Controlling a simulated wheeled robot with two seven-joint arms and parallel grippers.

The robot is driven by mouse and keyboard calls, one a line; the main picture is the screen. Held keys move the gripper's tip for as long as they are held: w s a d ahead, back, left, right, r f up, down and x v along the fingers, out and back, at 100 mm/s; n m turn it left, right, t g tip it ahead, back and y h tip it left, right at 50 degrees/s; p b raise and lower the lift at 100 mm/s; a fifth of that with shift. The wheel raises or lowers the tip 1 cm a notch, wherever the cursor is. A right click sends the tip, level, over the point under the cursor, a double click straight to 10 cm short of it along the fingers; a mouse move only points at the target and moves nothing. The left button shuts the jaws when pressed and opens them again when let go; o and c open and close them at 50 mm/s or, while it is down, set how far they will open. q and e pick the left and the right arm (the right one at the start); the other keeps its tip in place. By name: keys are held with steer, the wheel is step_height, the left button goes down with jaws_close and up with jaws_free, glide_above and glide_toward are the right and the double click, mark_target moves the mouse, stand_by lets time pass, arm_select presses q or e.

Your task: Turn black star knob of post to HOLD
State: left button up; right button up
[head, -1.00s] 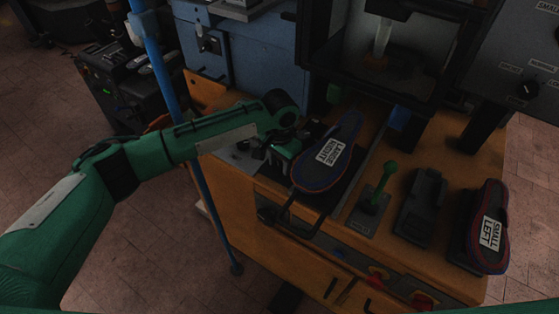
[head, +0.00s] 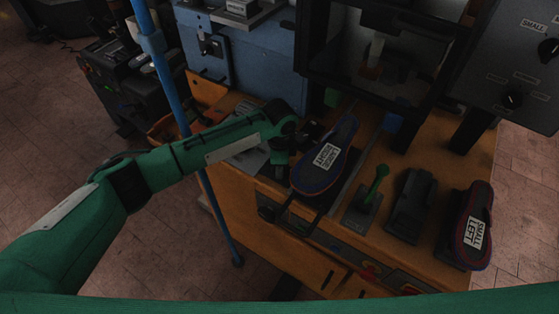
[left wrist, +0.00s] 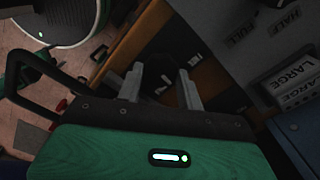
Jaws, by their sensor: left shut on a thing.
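My left gripper (head: 283,160) is low beside the insole labelled LARGE RIGHT (head: 318,172), at the left part of the orange bench. In the left wrist view its two grey fingers (left wrist: 160,88) stand on either side of a dark piece, the black star knob (left wrist: 158,77), and are shut on it. The knob's outline is mostly lost in shadow, and its pointing direction cannot be told. In the head view the knob is hidden behind the gripper and wrist. The word HOLD is not readable in any view. My right gripper is not in view.
A grey plate with HALF and FULL labels (left wrist: 262,30) is close by in the wrist view. A green-handled lever (head: 375,185), a dark block (head: 412,205) and the SMALL LEFT insole (head: 473,228) stand to the right. A blue pole (head: 165,70) rises left of the bench.

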arm_select(q)
steer(key=m+p, duration=0.1)
steer(key=m, duration=0.3)
steer(key=shift+r+m, duration=0.1)
steer(key=shift+m, duration=0.2)
steer(key=shift+s+m, duration=0.1)
steer(key=shift+m, duration=1.4)
steer(key=o, duration=1)
step_height(320, 180, up, 14)
steer(key=b, duration=0.2)
steer(key=shift+b, duration=0.4)
